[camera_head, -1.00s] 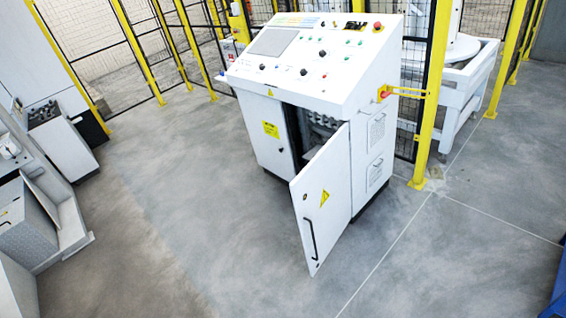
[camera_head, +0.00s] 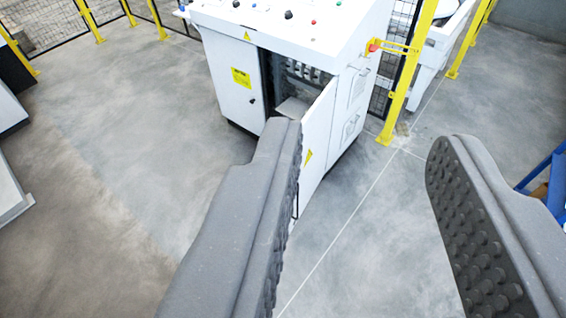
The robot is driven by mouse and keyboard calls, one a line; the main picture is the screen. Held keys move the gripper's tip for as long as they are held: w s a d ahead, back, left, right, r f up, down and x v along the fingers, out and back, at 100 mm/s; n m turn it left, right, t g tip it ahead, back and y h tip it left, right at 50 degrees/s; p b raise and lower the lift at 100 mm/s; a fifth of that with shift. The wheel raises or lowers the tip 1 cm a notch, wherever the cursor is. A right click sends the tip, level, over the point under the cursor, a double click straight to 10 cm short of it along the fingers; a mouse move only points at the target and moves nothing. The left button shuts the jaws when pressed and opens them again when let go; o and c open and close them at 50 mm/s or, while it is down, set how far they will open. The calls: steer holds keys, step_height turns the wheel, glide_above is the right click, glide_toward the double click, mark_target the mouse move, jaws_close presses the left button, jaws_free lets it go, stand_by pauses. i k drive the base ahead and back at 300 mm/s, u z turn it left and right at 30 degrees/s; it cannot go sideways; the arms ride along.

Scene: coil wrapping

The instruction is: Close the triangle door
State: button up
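The triangle door (camera_head: 316,143) is a white cabinet door with a yellow triangle sticker, on the front of a white control cabinet (camera_head: 231,68). It stands open, swung out from the cabinet, and the dark inside shows beside it. The lower part of the door and most of its black handle are hidden behind my left finger. My gripper (camera_head: 365,155) is in the foreground with its two grey, studded fingers wide apart and nothing between them. In the picture the left finger overlaps the door; I cannot tell whether they touch.
A second cabinet door (camera_head: 237,85) with a yellow label is shut left of the opening. A yellow fence post (camera_head: 408,75) stands right of the cabinet. A blue frame (camera_head: 548,172) is at the right edge. The grey floor (camera_head: 135,130) at left is clear.

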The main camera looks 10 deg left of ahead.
mark_target(316, 124)
steer(key=u, duration=0.1)
steer(key=i, duration=1)
steer(key=z, duration=0.05)
